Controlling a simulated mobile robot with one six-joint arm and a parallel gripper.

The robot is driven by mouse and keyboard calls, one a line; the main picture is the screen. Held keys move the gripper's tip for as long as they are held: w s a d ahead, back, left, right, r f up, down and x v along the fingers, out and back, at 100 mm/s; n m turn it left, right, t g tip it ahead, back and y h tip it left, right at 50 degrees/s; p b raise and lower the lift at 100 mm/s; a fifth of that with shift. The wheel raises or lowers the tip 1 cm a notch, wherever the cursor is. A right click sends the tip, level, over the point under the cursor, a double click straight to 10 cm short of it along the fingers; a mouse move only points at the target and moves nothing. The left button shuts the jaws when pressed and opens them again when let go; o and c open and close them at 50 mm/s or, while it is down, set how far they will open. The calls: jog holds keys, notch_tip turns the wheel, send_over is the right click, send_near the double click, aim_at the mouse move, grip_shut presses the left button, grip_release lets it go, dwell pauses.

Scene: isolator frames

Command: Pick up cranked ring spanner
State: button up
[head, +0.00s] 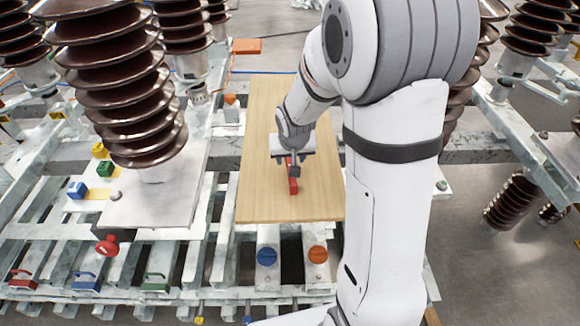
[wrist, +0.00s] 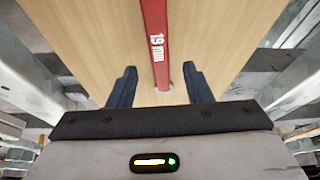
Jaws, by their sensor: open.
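The cranked ring spanner (wrist: 155,35) shows in the wrist view as a red bar marked "19 mm", running down between my fingers. In the head view its red end (head: 293,186) lies on the wooden board (head: 265,150); the rest is hidden by my gripper. My gripper (head: 293,168) is over the board at the spanner. In the wrist view my gripper (wrist: 160,82) is open, one dark finger on each side of the spanner, with a gap on both sides. I cannot tell how far the fingertips are above the board.
Brown ribbed insulators (head: 120,85) stand left of the board, and more are at the right. A steel frame (head: 60,240) with blue and orange round caps lies around and below it. A red knob (head: 108,246) is at the left. The board's left part is bare.

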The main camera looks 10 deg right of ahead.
aim_at(289, 163)
jog(key=x, duration=0.2)
jog(key=shift+w+f, duration=0.1)
jog(key=shift+f, duration=0.3)
jog(key=shift+c, duration=0.5)
grip_shut()
